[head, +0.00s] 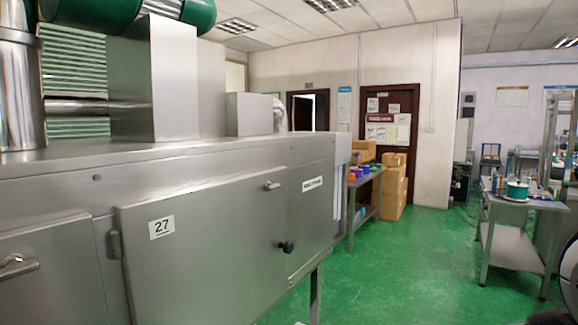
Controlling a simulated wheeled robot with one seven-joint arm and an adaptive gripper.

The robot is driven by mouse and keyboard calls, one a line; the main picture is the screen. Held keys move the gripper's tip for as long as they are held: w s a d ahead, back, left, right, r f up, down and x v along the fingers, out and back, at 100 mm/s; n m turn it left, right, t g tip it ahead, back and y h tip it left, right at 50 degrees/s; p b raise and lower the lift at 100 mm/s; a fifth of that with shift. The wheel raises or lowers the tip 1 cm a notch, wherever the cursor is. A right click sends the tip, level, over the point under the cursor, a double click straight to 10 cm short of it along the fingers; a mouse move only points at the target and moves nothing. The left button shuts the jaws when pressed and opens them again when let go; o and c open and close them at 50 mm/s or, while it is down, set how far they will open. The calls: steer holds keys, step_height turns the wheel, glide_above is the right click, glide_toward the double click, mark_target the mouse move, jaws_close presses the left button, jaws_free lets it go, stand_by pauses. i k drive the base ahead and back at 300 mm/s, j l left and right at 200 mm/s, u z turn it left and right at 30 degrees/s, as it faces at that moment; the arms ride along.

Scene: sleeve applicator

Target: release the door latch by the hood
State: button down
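A long stainless steel machine fills the left half of the head view. Its front has a wide door (205,240) with a "27" label; the door looks shut, flush with the front. A small metal latch handle (272,185) sits near the door's upper right edge. A black knob (286,247) stands out lower on the right part of the door. Another metal handle (17,265) is on a panel at the far left. A boxy metal hood or duct (152,80) rises from the machine's top. My gripper is not in view.
The green floor (410,265) is clear right of the machine. A shelf table (366,205) with colored items and cardboard boxes (393,185) stand beyond the machine. A metal workbench (520,240) with a green spool stands at the right.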

mark_target(269, 186)
steer(key=i+j+z, duration=0.15)
steer(key=i, duration=0.3)
steer(key=i+z, duration=0.15)
steer(key=i, duration=0.35)
steer(key=i+j+z, duration=0.15)
steer(key=i, duration=0.3)
steer(key=j, duration=0.1)
